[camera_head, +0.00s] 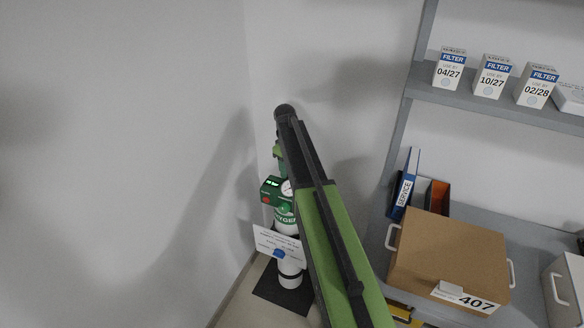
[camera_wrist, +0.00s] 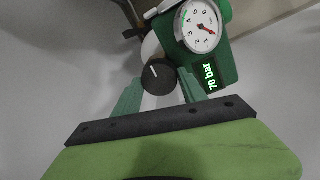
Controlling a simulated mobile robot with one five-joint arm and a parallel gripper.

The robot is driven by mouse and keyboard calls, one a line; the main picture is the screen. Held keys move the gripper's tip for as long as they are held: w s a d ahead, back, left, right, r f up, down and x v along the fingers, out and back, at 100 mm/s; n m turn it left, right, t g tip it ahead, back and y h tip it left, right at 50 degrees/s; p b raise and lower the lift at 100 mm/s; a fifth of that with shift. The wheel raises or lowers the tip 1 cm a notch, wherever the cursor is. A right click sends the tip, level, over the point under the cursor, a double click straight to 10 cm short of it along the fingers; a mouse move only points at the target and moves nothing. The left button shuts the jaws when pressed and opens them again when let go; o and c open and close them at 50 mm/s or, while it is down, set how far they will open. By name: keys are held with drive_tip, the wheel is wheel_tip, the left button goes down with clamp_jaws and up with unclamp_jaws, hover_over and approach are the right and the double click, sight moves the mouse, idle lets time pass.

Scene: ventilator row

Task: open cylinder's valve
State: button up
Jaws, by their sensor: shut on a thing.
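The cylinder (camera_head: 290,268) stands upright in the corner, white with a green regulator on top and partly hidden by my arm. A black round valve knob (camera_wrist: 158,76) with a white mark sits beside the housing in the wrist view. My gripper (camera_wrist: 159,86) has its two green fingers on either side of the knob and is shut on it. The knob is hidden in the head view.
Bare walls stand close behind and to the left. On the right are a grey shelf with filter boxes (camera_head: 492,77), a blue binder (camera_head: 405,184) and a brown box marked 407 (camera_head: 450,252).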

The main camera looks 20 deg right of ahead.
drive_tip(key=m, duration=0.5)
drive_tip(key=shift+w+a+m, duration=0.1)
drive_tip(key=shift+w+m, duration=0.2)
drive_tip(key=m, duration=0.4)
drive_tip(key=shift+m+g, duration=0.3)
drive_tip(key=shift+m, duration=0.4)
drive_tip(key=o, duration=1.4)
drive_tip(key=shift+d, duration=0.2)
drive_tip(key=shift+c, duration=0.2)
